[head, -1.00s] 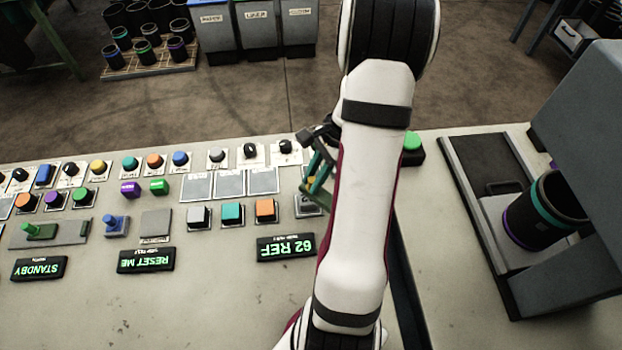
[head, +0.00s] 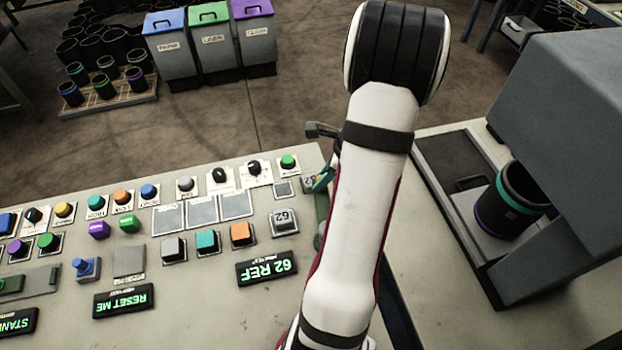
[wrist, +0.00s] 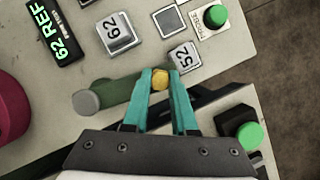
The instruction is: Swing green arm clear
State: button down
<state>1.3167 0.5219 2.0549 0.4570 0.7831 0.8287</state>
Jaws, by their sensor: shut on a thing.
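The green arm (wrist: 118,91) is a flat bar with a grey round end (wrist: 87,102) at left in the wrist view. My teal gripper fingers (wrist: 160,82) are shut on its brass-coloured knob (wrist: 160,78). In the head view, a strip of the green arm (head: 322,206) shows at the panel's right edge, and my gripper (head: 323,181) is partly hidden behind my white arm. The grey 62 key (wrist: 117,34) is uncovered; it also shows in the head view (head: 284,222). The 52 key (wrist: 184,56) lies just beyond the fingertips.
The 62 REF display (head: 267,267) sits in front of the 62 key. A grey machine (head: 570,120) holding a black sleeve (head: 510,200) stands at right, past a gap in the bench.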

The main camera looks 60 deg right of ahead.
jog(key=shift+s+d+m+h, duration=0.35)
jog(key=shift+s+m, duration=0.25)
jog(key=shift+m, duration=0.1)
jog(key=shift+s+d+m+h, duration=0.25)
jog(key=shift+s+d+m, duration=0.05)
jog(key=shift+s+m, duration=0.35)
jog(key=c, duration=0.7)
grip_release()
jog(key=v, duration=1.5)
jog(key=shift+s+r, duration=0.2)
jog(key=shift+r, duration=0.15)
